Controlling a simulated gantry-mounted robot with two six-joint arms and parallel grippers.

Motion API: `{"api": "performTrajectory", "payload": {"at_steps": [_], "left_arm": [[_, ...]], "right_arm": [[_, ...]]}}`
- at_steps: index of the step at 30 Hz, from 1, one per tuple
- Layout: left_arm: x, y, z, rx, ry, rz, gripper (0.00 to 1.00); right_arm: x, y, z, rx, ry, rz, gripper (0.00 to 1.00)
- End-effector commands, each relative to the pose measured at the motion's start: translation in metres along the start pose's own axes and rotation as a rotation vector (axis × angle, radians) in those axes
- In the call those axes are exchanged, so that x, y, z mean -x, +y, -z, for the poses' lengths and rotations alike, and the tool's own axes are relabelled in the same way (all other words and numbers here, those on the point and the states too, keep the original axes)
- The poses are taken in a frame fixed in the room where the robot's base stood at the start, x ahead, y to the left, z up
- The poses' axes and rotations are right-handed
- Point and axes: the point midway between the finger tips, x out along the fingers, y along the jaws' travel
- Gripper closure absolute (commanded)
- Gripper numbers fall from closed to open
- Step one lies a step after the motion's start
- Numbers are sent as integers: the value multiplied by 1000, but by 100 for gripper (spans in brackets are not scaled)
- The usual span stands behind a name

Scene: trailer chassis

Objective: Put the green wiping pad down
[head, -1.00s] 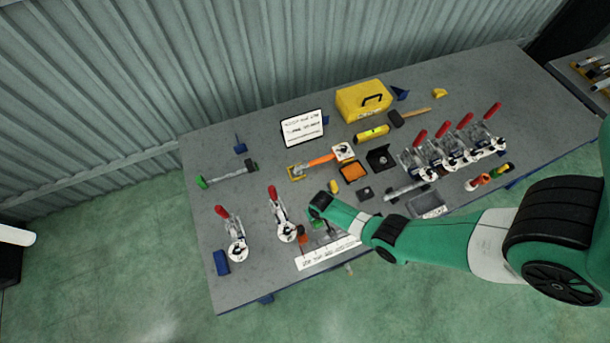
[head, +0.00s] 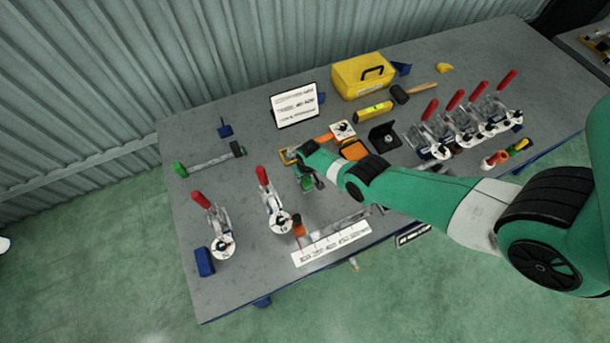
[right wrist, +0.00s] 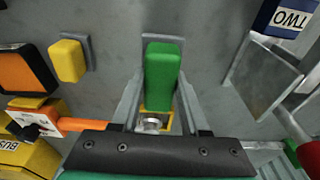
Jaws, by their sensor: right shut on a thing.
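The green wiping pad (right wrist: 161,76) is between the two fingers of my right gripper (right wrist: 158,95) in the right wrist view. That gripper is shut on it. In the head view, my right gripper (head: 309,183) and the pad (head: 306,185) are over the middle of the grey workbench (head: 185,150), just in front of the yellow-and-orange tool. A small grey patch (right wrist: 162,38) shows around the far end of the pad. I cannot tell whether the pad touches the bench. My left gripper is not in view.
A yellow block (right wrist: 68,60) and an orange box (right wrist: 25,72) lie at the left of the wrist view. Red-handled clamps (head: 274,205) stand nearby. A white ruled strip (head: 332,243) lies at the front edge. The bench's left rear is fairly clear.

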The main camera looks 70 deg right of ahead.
Motion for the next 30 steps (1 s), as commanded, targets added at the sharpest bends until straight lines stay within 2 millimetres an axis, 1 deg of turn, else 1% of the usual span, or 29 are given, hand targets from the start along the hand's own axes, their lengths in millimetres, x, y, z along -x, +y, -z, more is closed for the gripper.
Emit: {"api": "performTrajectory", "payload": {"at_steps": [1,3,11,15,16,20,27,30], "left_arm": [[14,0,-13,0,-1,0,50],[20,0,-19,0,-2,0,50],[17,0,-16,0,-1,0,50],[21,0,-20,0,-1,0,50],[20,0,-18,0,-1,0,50],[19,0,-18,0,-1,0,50],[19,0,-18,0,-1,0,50],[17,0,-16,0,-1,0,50]], "right_arm": [[-20,0,-4,1,-3,-1,100],[-28,0,-6,1,-3,-1,100],[-25,0,-5,0,-2,0,100],[-30,0,-6,0,-2,-1,100],[-29,0,-6,0,-3,-1,50],[-28,0,-6,0,-3,-1,27],[-28,0,-6,0,-3,-1,26],[-25,0,-5,0,-2,-1,26]]}}
